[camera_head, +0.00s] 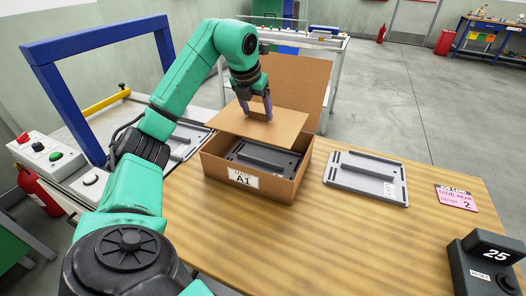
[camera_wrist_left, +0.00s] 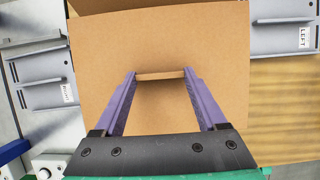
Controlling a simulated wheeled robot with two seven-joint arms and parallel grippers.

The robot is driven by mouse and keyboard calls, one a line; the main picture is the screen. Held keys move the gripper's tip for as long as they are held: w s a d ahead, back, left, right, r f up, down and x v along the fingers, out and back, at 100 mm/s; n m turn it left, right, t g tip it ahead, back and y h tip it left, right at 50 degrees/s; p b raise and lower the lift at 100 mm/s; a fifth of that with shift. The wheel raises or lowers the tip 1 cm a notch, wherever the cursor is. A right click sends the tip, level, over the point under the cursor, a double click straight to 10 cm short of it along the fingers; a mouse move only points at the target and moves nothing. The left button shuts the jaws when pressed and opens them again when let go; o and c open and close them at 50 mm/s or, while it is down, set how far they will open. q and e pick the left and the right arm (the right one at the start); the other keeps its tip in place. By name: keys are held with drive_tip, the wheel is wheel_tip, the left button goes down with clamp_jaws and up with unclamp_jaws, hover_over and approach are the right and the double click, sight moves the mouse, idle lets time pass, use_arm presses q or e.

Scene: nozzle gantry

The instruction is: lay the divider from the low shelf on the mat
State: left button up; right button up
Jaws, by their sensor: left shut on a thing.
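A flat brown cardboard divider (camera_head: 240,122) hangs over the back part of an open cardboard box marked A1 (camera_head: 214,168). My left gripper (camera_head: 269,117) points down and is shut on the divider, near its middle. In the left wrist view the purple fingers (camera_wrist_left: 161,76) close on a narrow raised strip of the divider (camera_wrist_left: 160,112). Inside the box lies a dark grey slotted tray (camera_head: 262,158), partly hidden by the divider. I cannot make out a mat or a low shelf. My right gripper is not in view.
A light grey tray (camera_head: 345,179) lies on the wooden table (camera_head: 330,235), right of the box. A pink card (camera_head: 457,198) and a black display reading 25 (camera_head: 490,258) are further right. A blue frame (camera_head: 58,95) stands at the left. The table front is clear.

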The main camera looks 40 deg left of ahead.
sight(251, 128)
use_arm(q)
drive_tip(key=f, duration=0.7)
drive_tip(key=f+b, duration=0.1)
drive_tip(key=f, duration=0.6)
drive_tip(key=shift+w+f, duration=0.2)
drive_tip(key=shift+f, duration=0.2)
drive_tip(key=shift+w+f, duration=0.1)
drive_tip(key=shift+f, duration=0.05)
drive_tip(key=shift+f+b, duration=0.25)
drive_tip(key=shift+b, duration=0.25)
drive_tip(key=o, duration=1.3)
drive_tip(key=shift+r, duration=0.15)
drive_tip(key=shift+r+p, duration=0.3)
drive_tip(key=shift+r, duration=0.05)
drive_tip(key=v, duration=1.1)
drive_tip(key=shift+r, duration=0.3)
